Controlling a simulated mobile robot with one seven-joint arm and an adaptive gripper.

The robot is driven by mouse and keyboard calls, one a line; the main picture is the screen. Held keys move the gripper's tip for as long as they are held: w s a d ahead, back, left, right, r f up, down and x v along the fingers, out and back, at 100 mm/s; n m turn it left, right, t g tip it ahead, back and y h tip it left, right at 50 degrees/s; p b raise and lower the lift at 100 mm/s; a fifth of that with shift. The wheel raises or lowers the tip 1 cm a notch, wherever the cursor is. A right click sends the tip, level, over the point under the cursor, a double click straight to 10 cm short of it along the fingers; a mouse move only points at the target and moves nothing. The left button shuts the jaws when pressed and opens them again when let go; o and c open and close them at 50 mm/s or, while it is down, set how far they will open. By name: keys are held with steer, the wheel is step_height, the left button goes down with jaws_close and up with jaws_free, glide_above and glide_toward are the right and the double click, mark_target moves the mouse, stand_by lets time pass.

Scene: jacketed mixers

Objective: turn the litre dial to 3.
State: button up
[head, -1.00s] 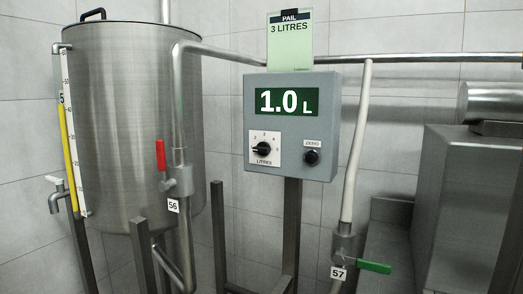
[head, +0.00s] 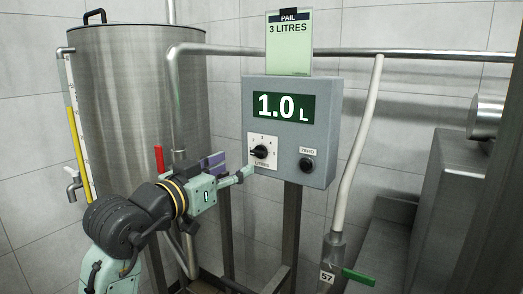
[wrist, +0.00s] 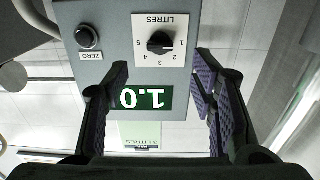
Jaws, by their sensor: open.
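The litre dial (head: 260,152) is a black knob on a white plate marked LITRES, on the grey control box (head: 318,135). Its pointer appears turned toward 1, and the green display (head: 281,107) reads 1.0 L. My gripper (head: 232,172) is open and empty, close in front of the box's lower left part. The wrist view is upside down; there the dial (wrist: 160,43) shows beyond and between the spread fingers of my gripper (wrist: 162,75). The fingers look apart from the knob.
A black ZERO button (head: 306,165) sits right of the dial. A card (head: 289,45) above the box reads PAIL 3 LITRES. A steel tank (head: 135,110) and a red-handled valve (head: 159,158) are at left. A pale hose (head: 359,140) and green valve handle (head: 358,277) are at right.

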mark_target(256, 155)
steer(key=p+x, duration=0.2)
steer(key=x, duration=0.7)
steer(key=shift+w+p, duration=0.1)
steer(key=shift+p, duration=0.25)
steer(key=shift+c, duration=0.2)
steer(key=c, duration=1.1)
